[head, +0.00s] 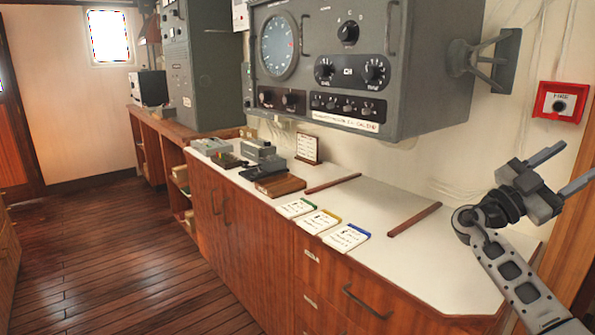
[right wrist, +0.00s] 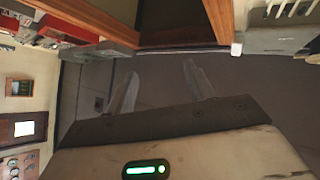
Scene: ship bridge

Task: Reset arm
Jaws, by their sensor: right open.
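My right gripper (head: 577,161) is raised at the right side of the head view, with its arm coming up from the lower right corner. Its two fingers are apart and point up and to the right, with nothing between them. It appears in front of the wall, below the red fire call box (head: 559,103). In the right wrist view, my right gripper (right wrist: 161,70) also shows its two fingers spread and empty, with grey floor beyond them. My left gripper is in neither view.
A white-topped wooden counter (head: 432,262) holds several cards (head: 318,221), two wooden strips (head: 414,219) and small grey devices (head: 258,150). A large grey radar console (head: 345,70) hangs above it. Wooden floor (head: 110,265) is clear at the left.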

